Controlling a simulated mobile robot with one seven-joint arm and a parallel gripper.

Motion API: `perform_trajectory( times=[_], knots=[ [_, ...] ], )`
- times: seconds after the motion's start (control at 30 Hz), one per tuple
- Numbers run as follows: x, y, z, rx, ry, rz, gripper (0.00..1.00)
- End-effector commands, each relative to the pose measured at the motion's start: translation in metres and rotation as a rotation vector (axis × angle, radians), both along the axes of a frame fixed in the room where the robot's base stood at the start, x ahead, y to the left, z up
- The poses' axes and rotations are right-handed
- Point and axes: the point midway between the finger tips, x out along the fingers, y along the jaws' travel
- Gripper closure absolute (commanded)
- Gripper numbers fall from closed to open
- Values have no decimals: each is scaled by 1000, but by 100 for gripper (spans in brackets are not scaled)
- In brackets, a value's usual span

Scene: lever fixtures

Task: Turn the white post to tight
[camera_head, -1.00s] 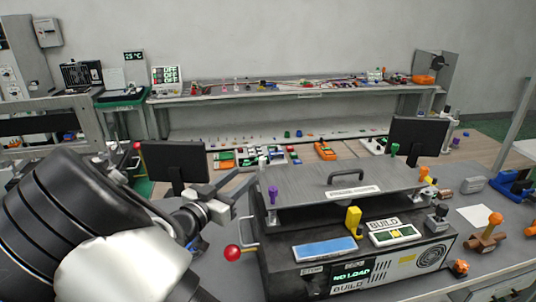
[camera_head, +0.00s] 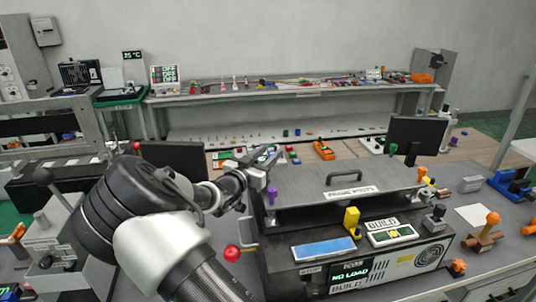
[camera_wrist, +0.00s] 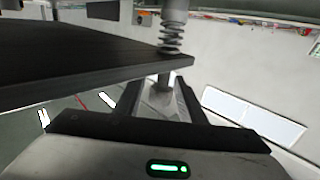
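The white post is at the back left corner of the grey plate (camera_head: 330,178) marked "FRAME POSTS". In the head view my gripper (camera_head: 268,158) hides it. In the wrist view, which looks upside down, a pale post (camera_wrist: 162,92) with a spring passes the plate's dark corner (camera_wrist: 80,70). Its head lies between my two dark fingers (camera_wrist: 162,100). The fingers look apart, at either side of the head; whether they touch it is unclear. A purple post (camera_head: 271,196), a green post (camera_head: 393,149) and an orange post (camera_head: 422,173) stand at the other corners.
A handle (camera_head: 343,175) rises from the plate. The black unit below carries a yellow lever (camera_head: 351,220) and a "NO LOAD" display (camera_head: 349,276). A red ball knob (camera_head: 232,253) is at its left. Monitors (camera_head: 416,137) (camera_head: 174,158) stand behind on both sides.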

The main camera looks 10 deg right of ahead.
Motion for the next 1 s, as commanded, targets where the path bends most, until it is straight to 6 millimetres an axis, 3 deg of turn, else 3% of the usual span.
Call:
perform_trajectory(
  times=[0.2,0.4,0.77,1.0],
  knots=[
    [0,0,0,0,0,0,65],
    [0,0,0,0,0,0,99],
    [-1,-1,1,2,-1,-43,100],
    [-5,-6,0,5,-3,-188,100]
  ],
)
